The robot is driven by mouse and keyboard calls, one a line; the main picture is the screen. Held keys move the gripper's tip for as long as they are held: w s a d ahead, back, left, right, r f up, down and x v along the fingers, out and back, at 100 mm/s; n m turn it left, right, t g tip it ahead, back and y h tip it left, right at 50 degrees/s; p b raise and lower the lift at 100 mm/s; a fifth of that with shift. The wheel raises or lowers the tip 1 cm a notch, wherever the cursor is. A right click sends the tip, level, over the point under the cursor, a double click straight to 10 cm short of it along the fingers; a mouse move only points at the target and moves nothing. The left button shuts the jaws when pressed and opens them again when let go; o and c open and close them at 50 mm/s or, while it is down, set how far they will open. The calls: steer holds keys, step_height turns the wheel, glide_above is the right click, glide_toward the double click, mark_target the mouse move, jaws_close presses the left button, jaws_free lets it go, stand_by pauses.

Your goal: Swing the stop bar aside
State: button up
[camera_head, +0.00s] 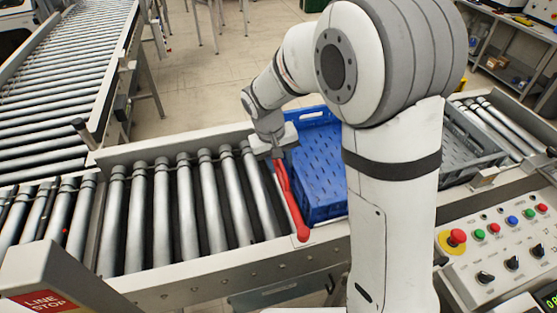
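The stop bar is a red bar (290,199) lying across the roller conveyor (186,208). Its rounded near end sits on the front rail, and its far end runs up under my gripper (276,156). A blue crate (318,209) stands just to the right of the bar, very close to it. My gripper points down at the bar's far part. The fingertips are small and partly hidden, so I cannot tell whether they are open, shut or touching the bar.
A grey crate (484,140) is on the conveyor to the right, partly behind my arm. A control panel (505,243) with buttons is at the right front. A line stop box (45,288) is at the lower left. The rollers left of the bar are empty.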

steer(key=shift+c, duration=0.5)
jaws_close()
